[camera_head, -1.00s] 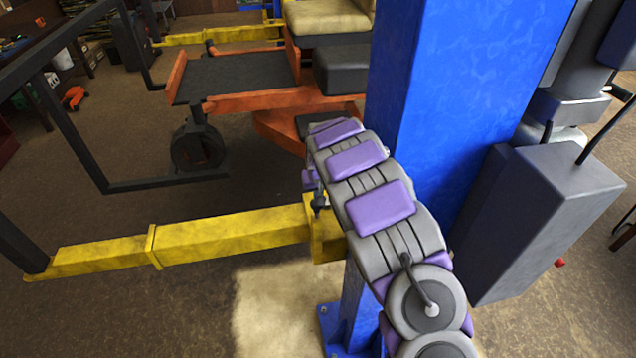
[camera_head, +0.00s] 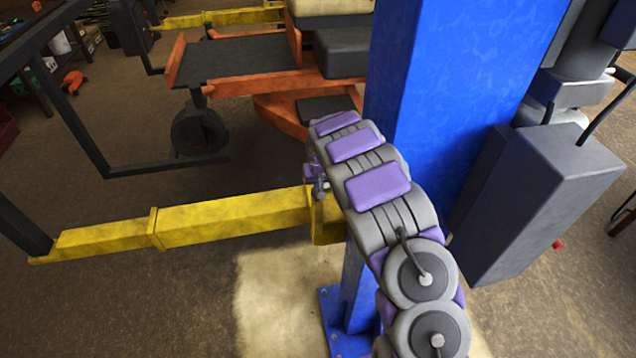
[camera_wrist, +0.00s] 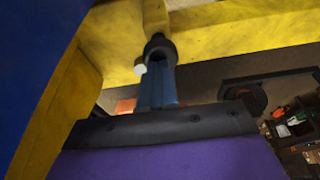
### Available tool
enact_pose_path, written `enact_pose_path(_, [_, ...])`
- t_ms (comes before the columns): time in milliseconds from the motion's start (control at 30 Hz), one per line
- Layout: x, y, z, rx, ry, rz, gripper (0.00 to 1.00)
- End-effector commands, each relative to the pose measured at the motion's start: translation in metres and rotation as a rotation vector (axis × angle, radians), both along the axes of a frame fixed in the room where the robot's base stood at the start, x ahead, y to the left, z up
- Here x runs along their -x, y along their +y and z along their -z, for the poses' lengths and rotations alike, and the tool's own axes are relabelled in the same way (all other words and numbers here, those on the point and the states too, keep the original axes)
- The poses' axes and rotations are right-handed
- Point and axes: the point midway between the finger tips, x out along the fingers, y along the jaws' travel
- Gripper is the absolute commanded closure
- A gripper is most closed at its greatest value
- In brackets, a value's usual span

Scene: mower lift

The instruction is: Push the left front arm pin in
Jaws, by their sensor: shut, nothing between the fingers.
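The yellow lift arm (camera_head: 235,217) runs from the left to the blue post (camera_head: 455,110). It also shows in the wrist view (camera_wrist: 225,28). The arm pin (camera_head: 319,189) is a small dark piece at the lift arm's post end. In the wrist view the pin's dark round head (camera_wrist: 160,47) stands against the yellow metal, with a small pale knob beside it. My gripper (camera_wrist: 158,78) is shut and empty, its blue-grey fingers right at the pin head. Whether they touch it I cannot tell. In the head view my own arm hides most of my gripper.
An orange mower (camera_head: 245,85) with a black deck stands behind the lift arm. A dark metal frame (camera_head: 85,130) is at the left. A grey box (camera_head: 540,200) stands right of the post. Brown floor (camera_head: 120,310) in front of the lift arm is clear.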

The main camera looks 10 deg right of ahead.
Motion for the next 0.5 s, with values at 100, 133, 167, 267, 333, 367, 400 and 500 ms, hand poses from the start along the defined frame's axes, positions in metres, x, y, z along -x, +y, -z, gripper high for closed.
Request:
enact_pose_path(100, [0.004, 0.0, 0.006, 0.0, 0.014, 0.0, 1.0])
enact_pose_path(133, [0.004, 0.0, 0.006, 0.0, 0.014, 0.0, 1.0])
enact_pose_path(167, [0.004, 0.0, 0.006, 0.0, 0.015, 0.0, 1.0])
enact_pose_path(267, [0.004, 0.0, 0.003, 0.0, 0.016, 0.0, 1.0])
enact_pose_path(333, [0.004, 0.0, -0.002, 0.0, 0.015, 0.0, 1.0])
enact_pose_path(367, [0.004, 0.0, -0.005, 0.0, 0.015, 0.0, 1.0])
enact_pose_path(400, [0.003, 0.0, -0.011, 0.0, 0.013, 0.0, 1.0])
enact_pose_path(500, [0.003, 0.0, -0.029, 0.001, 0.005, -0.001, 1.0])
